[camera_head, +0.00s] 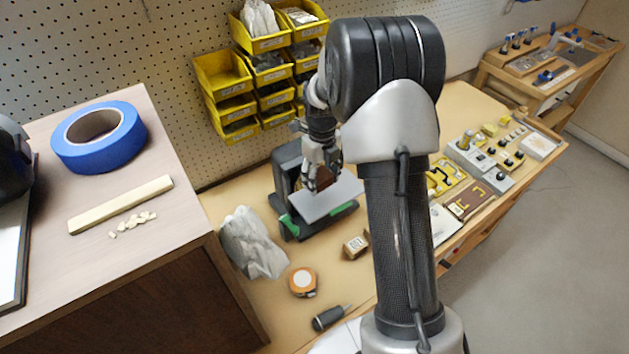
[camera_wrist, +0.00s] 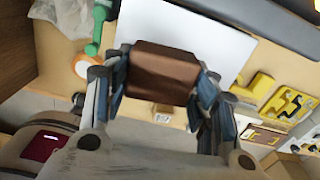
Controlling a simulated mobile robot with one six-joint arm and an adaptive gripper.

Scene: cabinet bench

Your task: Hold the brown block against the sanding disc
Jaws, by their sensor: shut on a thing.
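The brown block (camera_wrist: 163,72) is clamped between the two fingers of my gripper (camera_wrist: 162,84) in the wrist view. It is over the pale grey work plate (camera_wrist: 185,32) of the sander. In the head view the sander (camera_head: 286,163) stands on the bench with its grey plate (camera_head: 332,200) in front. My gripper (camera_head: 318,178) reaches down in front of the sander, just above the plate. A brownish patch of the sanding disc (camera_head: 296,180) shows beside my gripper, mostly hidden. I cannot tell whether the block touches the disc.
A crumpled clear bag (camera_head: 250,242) lies left of the sander. An orange tape roll (camera_head: 303,281), a small box (camera_head: 356,245) and a dark cylinder-like tool (camera_head: 328,318) lie in front. Yellow bins (camera_head: 222,72) hang behind. Several parts lie on the bench at right.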

